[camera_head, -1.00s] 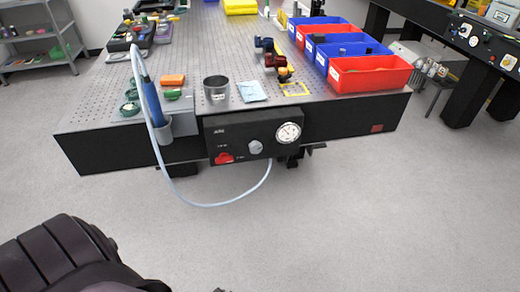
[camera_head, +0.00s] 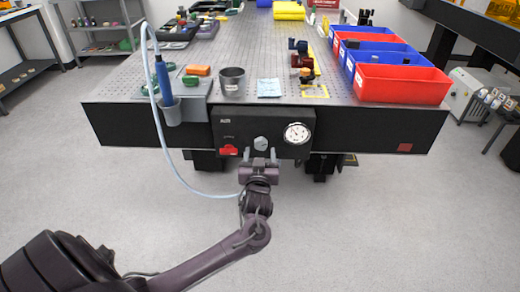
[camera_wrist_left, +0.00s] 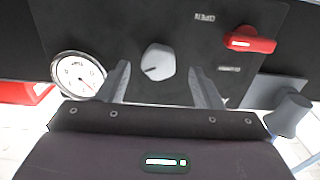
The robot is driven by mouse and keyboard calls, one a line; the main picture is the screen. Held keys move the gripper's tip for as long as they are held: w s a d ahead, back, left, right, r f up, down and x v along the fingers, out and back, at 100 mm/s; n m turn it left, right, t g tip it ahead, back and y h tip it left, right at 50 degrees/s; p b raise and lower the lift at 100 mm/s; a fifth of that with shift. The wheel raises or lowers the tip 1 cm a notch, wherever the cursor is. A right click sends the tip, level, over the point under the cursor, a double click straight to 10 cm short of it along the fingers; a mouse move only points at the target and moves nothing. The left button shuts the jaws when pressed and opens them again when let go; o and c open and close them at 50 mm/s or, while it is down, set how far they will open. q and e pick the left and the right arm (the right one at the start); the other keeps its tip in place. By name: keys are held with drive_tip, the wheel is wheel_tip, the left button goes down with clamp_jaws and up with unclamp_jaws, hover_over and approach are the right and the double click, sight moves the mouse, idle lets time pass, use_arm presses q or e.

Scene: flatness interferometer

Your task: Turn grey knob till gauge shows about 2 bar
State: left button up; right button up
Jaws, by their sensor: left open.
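The grey knob (camera_head: 261,143) sits in the middle of a black control panel (camera_head: 236,126) on the table's front edge. It also shows in the left wrist view (camera_wrist_left: 158,62) with a dark pointer mark. The round white gauge (camera_head: 297,133) is right of the knob in the head view; in the wrist view the gauge (camera_wrist_left: 78,76) is left of it. Its needle shows, but I cannot read the value. My left gripper (camera_head: 260,156) is open just in front of the knob. In the wrist view its fingers (camera_wrist_left: 163,84) stand either side of the knob, apart from it. My right gripper is not in view.
A red lever (camera_head: 228,150) is left of the knob on the panel. A blue pen-like tool (camera_head: 163,82) with a pale hose stands in a grey holder. A metal cup (camera_head: 232,82) and red and blue bins (camera_head: 403,84) are on the table. The floor in front is clear.

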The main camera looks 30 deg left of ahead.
sight(261, 147)
use_arm(q)
drive_tip(key=shift+x, duration=1.6)
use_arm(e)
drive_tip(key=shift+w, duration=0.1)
use_arm(q)
drive_tip(key=shift+c, duration=0.3)
drive_tip(key=c, duration=0.9)
drive_tip(key=shift+p, duration=0.3)
drive_tip(key=shift+m, duration=0.6)
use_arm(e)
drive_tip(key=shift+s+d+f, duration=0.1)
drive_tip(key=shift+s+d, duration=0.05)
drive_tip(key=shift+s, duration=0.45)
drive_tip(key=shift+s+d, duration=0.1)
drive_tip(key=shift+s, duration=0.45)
use_arm(q)
drive_tip(key=o, duration=1)
drive_tip(key=shift+c, duration=0.2)
